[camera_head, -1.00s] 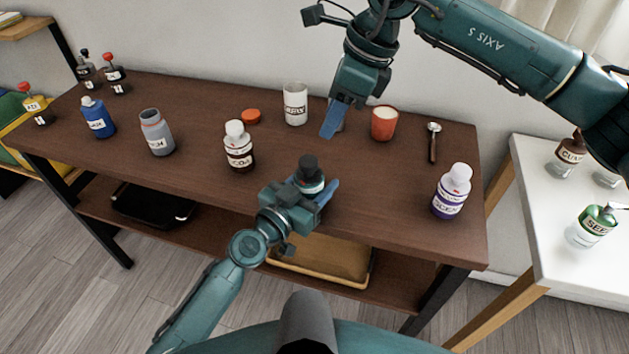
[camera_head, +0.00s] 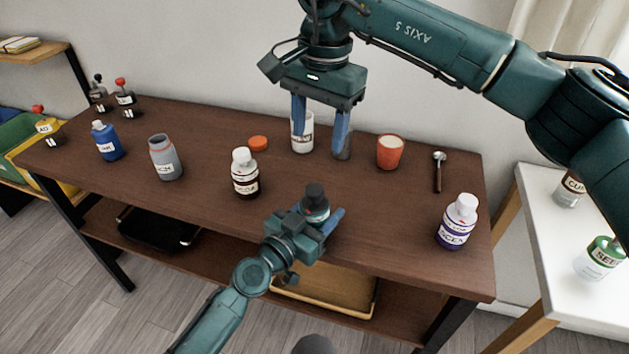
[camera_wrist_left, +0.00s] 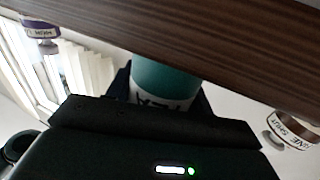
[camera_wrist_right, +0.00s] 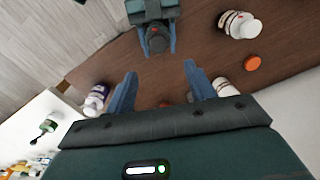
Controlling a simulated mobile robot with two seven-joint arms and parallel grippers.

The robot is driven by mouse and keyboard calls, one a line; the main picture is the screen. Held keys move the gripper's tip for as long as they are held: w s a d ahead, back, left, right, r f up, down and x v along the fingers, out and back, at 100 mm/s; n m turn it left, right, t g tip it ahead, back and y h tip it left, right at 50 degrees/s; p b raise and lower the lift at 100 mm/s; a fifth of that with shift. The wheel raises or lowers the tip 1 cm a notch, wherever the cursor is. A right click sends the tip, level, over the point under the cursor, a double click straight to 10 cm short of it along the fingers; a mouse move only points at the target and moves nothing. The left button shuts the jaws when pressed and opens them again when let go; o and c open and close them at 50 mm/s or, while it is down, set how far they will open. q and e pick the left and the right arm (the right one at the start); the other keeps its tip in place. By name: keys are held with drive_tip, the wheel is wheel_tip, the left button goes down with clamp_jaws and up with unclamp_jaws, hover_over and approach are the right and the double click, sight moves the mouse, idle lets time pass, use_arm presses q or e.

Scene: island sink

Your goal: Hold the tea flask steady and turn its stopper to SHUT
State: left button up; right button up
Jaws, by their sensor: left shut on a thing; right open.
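The tea flask (camera_head: 316,207) stands near the table's front edge, with a dark stopper (camera_head: 315,192) on top. In the left wrist view its teal body (camera_wrist_left: 165,82) and white label show between the fingers. My left gripper (camera_head: 320,214) is shut around the flask's body. In the right wrist view the stopper's round top (camera_wrist_right: 157,41) shows a small red mark; I cannot read its setting. My right gripper (camera_head: 319,150) is open and empty, its fingers pointing down. In the right wrist view its fingertips (camera_wrist_right: 160,69) are apart from the stopper.
A cocoa bottle (camera_head: 244,176) stands left of the flask, a purple-labelled bottle (camera_head: 456,225) to its right.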

sight(314, 189)
drive_tip(key=f+n, duration=0.1)
drive_tip(key=f, duration=0.2)
drive_tip(key=f+n, duration=0.1)
drive_tip(key=f, duration=0.7)
drive_tip(key=shift+a+f+n+h, duration=0.2)
drive_tip(key=shift+a+n+h, duration=0.1)
drive_tip(key=shift+n, duration=0.1)
drive_tip(key=shift+c, duration=0.2)
drive_tip(key=c, duration=0.9)
drive_tip(key=shift+c, duration=0.2)
